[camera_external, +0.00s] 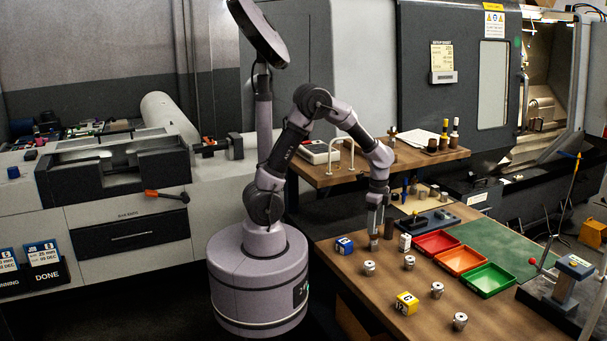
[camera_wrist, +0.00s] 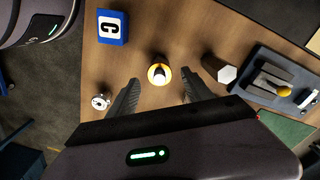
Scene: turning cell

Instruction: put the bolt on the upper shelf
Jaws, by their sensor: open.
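My gripper (camera_external: 375,240) points down over the wooden bench, its jaws open and apart in the wrist view (camera_wrist: 160,86). I cannot tell for certain which of the two is the bolt. The upper shelf (camera_external: 330,178) is the raised wooden board behind my arm.
Blue (camera_external: 344,245) and yellow (camera_external: 406,303) blocks and several metal cylinders stand on the bench. Red (camera_external: 437,243), orange and green trays lie to the right, and a grey fixture (camera_wrist: 272,80) behind. The shelf carries a white device (camera_external: 318,152), a rack, paper and tool holders.

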